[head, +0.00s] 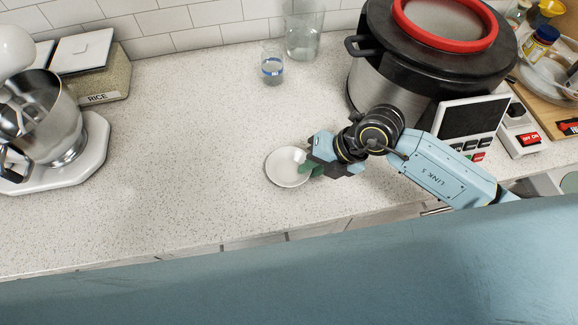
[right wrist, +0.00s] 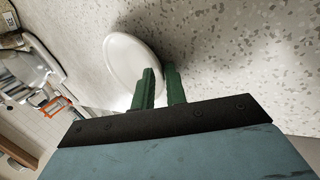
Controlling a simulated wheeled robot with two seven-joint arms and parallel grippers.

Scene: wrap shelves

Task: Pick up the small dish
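The small dish (head: 287,167) is white, round and shallow, near the front of the speckled counter in the head view. In the right wrist view the dish (right wrist: 128,62) lies at upper left of the fingers. My right gripper (head: 308,168) is at the dish's right edge. In the right wrist view its green fingers (right wrist: 160,82) are close together, one over the dish and one outside it, with the rim between them. The gripper looks shut on the rim. I cannot tell whether the dish is clear of the counter. My left gripper is not in view.
A large pot (head: 372,84) with a red-ringed lid stands behind my right arm, beside a scale (head: 468,124). Two glasses, one small (head: 272,70) and one tall (head: 303,38), stand at the back. A stand mixer (head: 50,125) is at left. The middle counter is clear.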

